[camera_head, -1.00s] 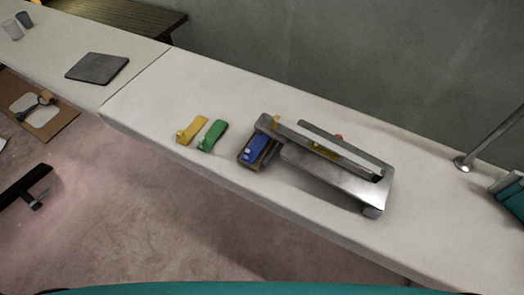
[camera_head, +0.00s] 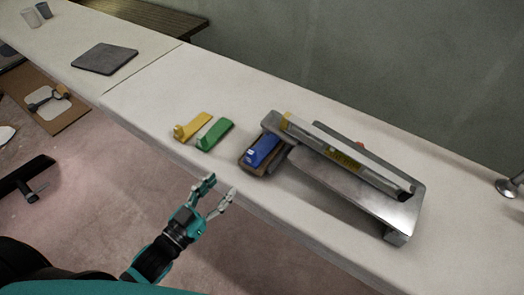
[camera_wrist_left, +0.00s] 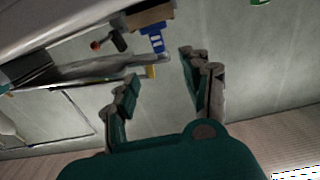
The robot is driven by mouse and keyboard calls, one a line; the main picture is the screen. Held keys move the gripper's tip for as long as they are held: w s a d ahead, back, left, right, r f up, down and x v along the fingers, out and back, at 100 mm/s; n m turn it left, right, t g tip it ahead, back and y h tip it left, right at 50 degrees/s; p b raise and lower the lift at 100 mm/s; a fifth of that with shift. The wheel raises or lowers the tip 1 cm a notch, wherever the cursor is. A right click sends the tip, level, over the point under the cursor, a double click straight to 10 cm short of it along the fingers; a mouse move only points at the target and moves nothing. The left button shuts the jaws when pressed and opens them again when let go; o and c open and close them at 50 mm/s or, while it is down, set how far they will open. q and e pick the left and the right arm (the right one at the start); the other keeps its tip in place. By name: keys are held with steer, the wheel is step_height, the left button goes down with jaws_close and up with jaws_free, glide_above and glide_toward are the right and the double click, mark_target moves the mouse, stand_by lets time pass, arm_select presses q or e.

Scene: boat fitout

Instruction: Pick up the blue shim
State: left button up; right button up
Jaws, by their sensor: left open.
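The blue shim (camera_head: 263,149) lies on a small brown block (camera_head: 249,166) against the left end of the metal device, on the white counter. It also shows between and beyond the fingers in the left wrist view (camera_wrist_left: 154,38). My left gripper (camera_head: 219,188) is open and empty, in front of the counter's near edge, to the lower left of the blue shim and apart from it. Its two spread fingers show in the left wrist view (camera_wrist_left: 158,68). My right gripper is not in view.
A green shim (camera_head: 214,134) and a yellow shim (camera_head: 192,126) lie left of the blue one. The metal device (camera_head: 345,180) fills the counter to its right. A dark flat pad (camera_head: 105,58) lies at the far left. The counter (camera_head: 140,100) left of the shims is clear.

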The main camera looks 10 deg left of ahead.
mark_target(249, 156)
arm_select(q)
steer(key=x, duration=0.8)
steer(key=shift+w+d, duration=0.1)
steer(key=shift+w, duration=0.3)
steer(key=shift+p+x, duration=0.5)
steer(key=shift+x, duration=2.2)
steer(key=shift+s, duration=0.1)
jaws_close()
